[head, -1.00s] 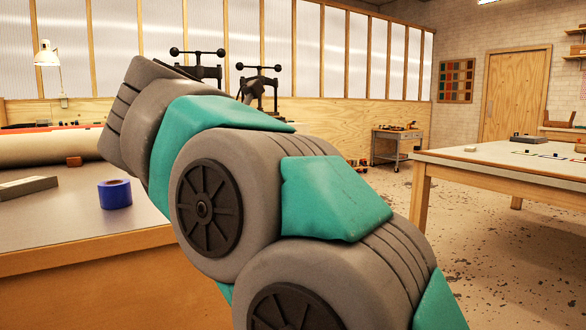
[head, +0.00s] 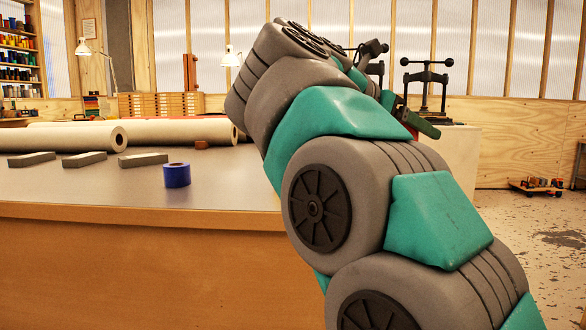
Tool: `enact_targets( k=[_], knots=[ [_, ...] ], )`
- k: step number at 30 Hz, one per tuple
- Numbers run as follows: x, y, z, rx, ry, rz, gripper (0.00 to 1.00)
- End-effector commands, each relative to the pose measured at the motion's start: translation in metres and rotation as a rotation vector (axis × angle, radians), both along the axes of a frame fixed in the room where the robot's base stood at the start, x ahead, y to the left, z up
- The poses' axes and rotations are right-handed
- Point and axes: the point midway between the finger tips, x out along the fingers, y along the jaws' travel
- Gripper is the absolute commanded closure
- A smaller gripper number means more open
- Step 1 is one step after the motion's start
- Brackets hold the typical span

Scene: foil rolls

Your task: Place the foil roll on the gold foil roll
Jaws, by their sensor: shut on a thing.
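My arm rises across the right half of the head view and its end points away from me. Part of my gripper (head: 418,122) shows past the arm as a dark green piece. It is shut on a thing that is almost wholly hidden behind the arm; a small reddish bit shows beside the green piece. I cannot make out its shape. A short blue roll (head: 177,175) stands upright on the worktable, left of my arm and apart from it.
The worktable (head: 110,245) spans the left side. Several grey bars (head: 84,160) lie on it, with long pale rolls (head: 65,138) behind them. A small brown block (head: 201,145) lies near the rolls. Black presses (head: 427,78) stand at the back. Floor shows at right.

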Motion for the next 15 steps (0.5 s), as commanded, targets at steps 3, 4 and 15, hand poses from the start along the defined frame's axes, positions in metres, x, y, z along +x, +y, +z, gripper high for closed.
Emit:
enact_targets(
  k=[3, 4, 15],
  knots=[
    [0.009, 0.069, 0.005, 0.000, -0.002, 0.109, 0.91],
    [0.010, 0.085, 0.006, 0.001, -0.004, 0.135, 0.91],
    [-0.022, 0.257, 0.006, 0.010, 0.003, 0.429, 0.91]
  ],
)
